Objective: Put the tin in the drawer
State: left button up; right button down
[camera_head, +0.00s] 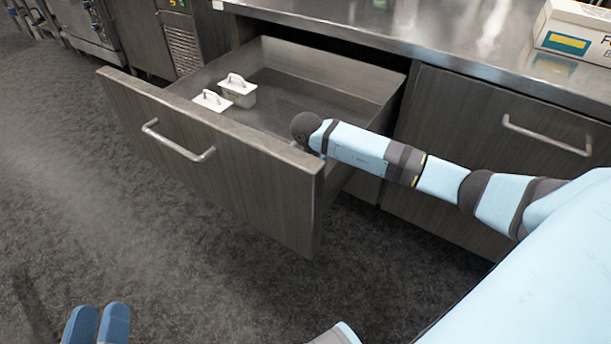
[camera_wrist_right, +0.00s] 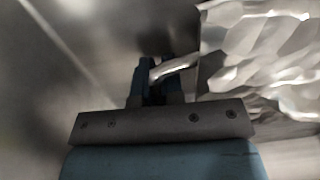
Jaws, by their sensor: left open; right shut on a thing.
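The drawer (camera_head: 225,155) is pulled well open below the counter. My right arm reaches over its right side, and the right gripper itself is hidden in the head view. In the right wrist view my right gripper (camera_wrist_right: 157,80) is shut on the thin curved handle of a shiny, faceted silvery thing, which looks like the tin (camera_wrist_right: 255,60). The tin is at the right of the fingers and partly cut off by the frame; I cannot tell whether it touches the drawer floor. My left gripper (camera_head: 97,325) is open and empty at the bottom left, above the floor.
Two small white lidded containers with handles, one (camera_head: 238,91) behind the other (camera_head: 212,101), stand at the drawer's left. The drawer's middle floor is clear. A boxed carton (camera_head: 575,32) stands on the steel counter (camera_head: 430,35). A closed drawer is at the right.

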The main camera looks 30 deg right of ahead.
jog(key=shift+f, duration=0.1)
jog(key=c, duration=1.2)
grip_release()
jog(key=shift+c, duration=0.2)
pick_arm(q)
jog(key=shift+f, duration=0.15)
pick_arm(e)
jog(key=shift+r, duration=0.3)
notch_tip(320, 180, up, 8)
jog(key=p, duration=0.2)
jog(key=shift+r+p, duration=0.15)
jog(key=shift+p, duration=0.2)
notch_tip(320, 180, up, 2)
jog(key=shift+s+r, duration=0.1)
jog(key=shift+r, duration=0.05)
pick_arm(q)
jog(key=shift+a+r+t+y+p, duration=0.15)
jog(key=shift+a+r+t+p, duration=0.05)
jog(key=shift+r, duration=0.35)
jog(key=shift+a+r+t+y+p, duration=0.15)
jog(key=shift+a+r+t, duration=0.05)
jog(key=shift+r, duration=0.35)
pick_arm(e)
jog(key=shift+r, duration=0.5)
